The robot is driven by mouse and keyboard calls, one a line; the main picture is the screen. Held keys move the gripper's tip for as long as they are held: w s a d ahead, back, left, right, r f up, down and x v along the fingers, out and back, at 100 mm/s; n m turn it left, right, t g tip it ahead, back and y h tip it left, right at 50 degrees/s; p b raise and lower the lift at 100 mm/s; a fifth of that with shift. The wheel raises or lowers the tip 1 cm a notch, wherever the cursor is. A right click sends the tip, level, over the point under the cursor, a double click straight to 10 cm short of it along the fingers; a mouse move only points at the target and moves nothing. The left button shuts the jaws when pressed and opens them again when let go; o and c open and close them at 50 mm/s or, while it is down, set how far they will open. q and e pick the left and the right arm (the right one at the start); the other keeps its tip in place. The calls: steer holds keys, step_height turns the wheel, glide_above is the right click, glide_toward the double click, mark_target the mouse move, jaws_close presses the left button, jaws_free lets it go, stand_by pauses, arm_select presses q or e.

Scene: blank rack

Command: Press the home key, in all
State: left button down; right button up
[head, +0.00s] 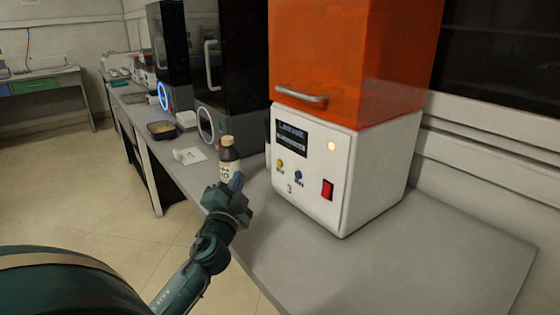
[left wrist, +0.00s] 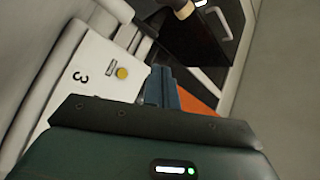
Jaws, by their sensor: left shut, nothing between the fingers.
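The white machine front (head: 310,180) carries a yellow key (head: 280,163), a blue key (head: 298,175), a dark display (head: 291,138) and a red switch (head: 327,190). The key labels are too small to read. My left gripper (head: 237,182) is shut and empty, left of the front panel and apart from the keys. In the left wrist view, its closed fingers (left wrist: 160,76) stand beside the yellow key (left wrist: 122,73) and the number 3; no blue key shows there. My right gripper is not in view.
A brown bottle (head: 229,155) with a tan cap stands just behind my left gripper. An orange cover (head: 350,60) with a handle tops the machine. Black machines (head: 225,60) and a small tray (head: 161,130) stand farther back. The bench (head: 430,260) is clear at front right.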

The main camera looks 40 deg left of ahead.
mark_target(280, 163)
arm_select(q)
steer(key=shift+s, duration=0.1)
steer(key=shift+d, duration=0.1)
steer(key=w+d+b, duration=0.1)
steer(key=w+d, duration=0.1)
steer(key=w, duration=0.6)
steer(key=shift+w+d, duration=0.2)
steer(key=shift+w, duration=0.05)
stand_by(0.7)
stand_by(0.5)
stand_by(0.7)
steer(key=shift+w+d, duration=0.1)
steer(key=shift+w, duration=0.35)
